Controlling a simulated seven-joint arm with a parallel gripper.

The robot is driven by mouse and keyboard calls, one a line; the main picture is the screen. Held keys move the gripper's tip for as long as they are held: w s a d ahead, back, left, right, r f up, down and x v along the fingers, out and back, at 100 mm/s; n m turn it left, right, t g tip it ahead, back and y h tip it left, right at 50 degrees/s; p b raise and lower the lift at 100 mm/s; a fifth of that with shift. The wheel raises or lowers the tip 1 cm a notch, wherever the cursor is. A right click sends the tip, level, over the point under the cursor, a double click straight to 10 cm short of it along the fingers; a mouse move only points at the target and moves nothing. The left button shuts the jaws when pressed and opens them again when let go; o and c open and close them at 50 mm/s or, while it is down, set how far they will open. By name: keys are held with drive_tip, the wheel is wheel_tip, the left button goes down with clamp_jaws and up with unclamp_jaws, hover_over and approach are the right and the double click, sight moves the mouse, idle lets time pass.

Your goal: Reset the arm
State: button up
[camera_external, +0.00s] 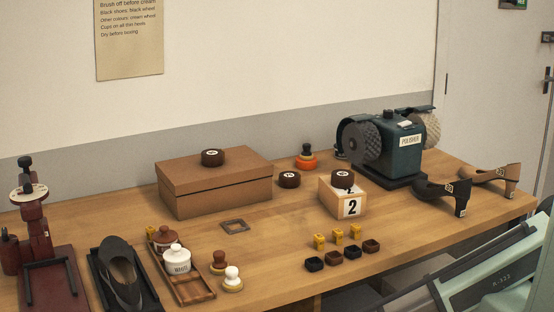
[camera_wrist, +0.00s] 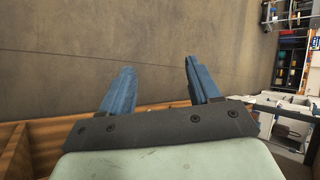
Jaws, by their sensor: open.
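My gripper (camera_wrist: 158,66) shows in the wrist view with two blue fingers spread apart. It is open, and nothing is between the fingers. A plain grey-brown floor or wall lies behind them. In the external view part of my pale green arm crosses the lower right corner, in front of the right part of the wooden table (camera_external: 262,262). My gripper itself is not visible in the external view.
On the table stand a brown box (camera_external: 215,190) with a dark round tin (camera_external: 212,157), a polisher (camera_external: 400,148), a small box marked 2 (camera_external: 352,208), two shoe-shaped forms (camera_external: 443,194), a dark shoe (camera_external: 118,268) and a tray (camera_external: 190,292) with lidded jars. Small yellow and dark blocks sit near the front.

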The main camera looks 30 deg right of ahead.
drive_tip(key=s+d+g+h, duration=0.1)
drive_tip(key=s+d+g, duration=0.25)
drive_tip(key=d, duration=1.05)
drive_tip(key=s+d+g+h, duration=0.2)
drive_tip(key=s+d+g, duration=0.15)
drive_tip(key=d, duration=1.15)
drive_tip(key=w+d+f+m+t+h, duration=0.1)
drive_tip(key=w+d+f+t, duration=0.1)
drive_tip(key=d, duration=1)
drive_tip(key=w+d+f+m+t+h, duration=0.1)
drive_tip(key=w+d+f, duration=0.4)
drive_tip(key=d, duration=0.7)
drive_tip(key=w+d+f+m+t+h, duration=0.1)
drive_tip(key=w+d+f+m+t, duration=0.2)
drive_tip(key=d, duration=0.9)
drive_tip(key=shift+w+d+f+t, duration=0.15)
drive_tip(key=shift+w+f+t, duration=0.25)
drive_tip(key=shift+w, duration=0.8)
